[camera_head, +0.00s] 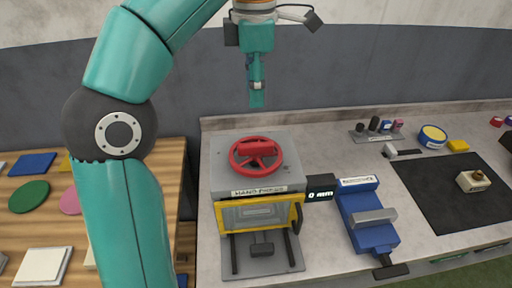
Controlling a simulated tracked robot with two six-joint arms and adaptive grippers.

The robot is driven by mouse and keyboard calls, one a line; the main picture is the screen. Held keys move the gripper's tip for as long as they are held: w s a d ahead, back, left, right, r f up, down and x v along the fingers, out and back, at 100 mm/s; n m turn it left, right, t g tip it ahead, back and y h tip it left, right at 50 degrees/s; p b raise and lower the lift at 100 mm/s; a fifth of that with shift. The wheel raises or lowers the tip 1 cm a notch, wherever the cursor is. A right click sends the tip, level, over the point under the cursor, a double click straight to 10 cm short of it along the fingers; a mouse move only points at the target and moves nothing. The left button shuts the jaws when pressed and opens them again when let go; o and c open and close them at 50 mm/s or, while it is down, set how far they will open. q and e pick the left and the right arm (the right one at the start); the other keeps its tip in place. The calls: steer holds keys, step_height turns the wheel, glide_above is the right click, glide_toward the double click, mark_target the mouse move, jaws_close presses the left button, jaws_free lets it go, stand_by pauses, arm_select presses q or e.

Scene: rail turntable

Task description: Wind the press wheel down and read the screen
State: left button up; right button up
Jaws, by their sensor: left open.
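The hand press is a grey box with a red press wheel (256,155) lying flat on its top. A yellow-framed guard (260,213) covers its front, and a dark ram (262,247) shows below the guard. A small black screen (320,194) on the right side of the press reads "0 mm". My left gripper (257,98) points down above and behind the wheel in the picture, apart from it. It is open, though its fingers overlap in this view. My right gripper is not in view.
A blue vise (368,220) stands right of the press. A dark mat (455,192) with a small block (473,181) lies farther right. Small items and a yellow-blue round container (432,136) stand behind. A wooden table (172,180) is at left.

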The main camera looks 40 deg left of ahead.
mark_target(256, 143)
arm_select(q)
step_height(256, 143, down, 12)
steer(key=b, duration=0.2)
steer(key=shift+w+f+b, duration=0.15)
steer(key=shift+f+b, duration=0.1)
steer(key=shift+b, duration=0.05)
steer(key=shift+f, duration=0.8)
jaws_close()
steer(key=shift+a, duration=0.1)
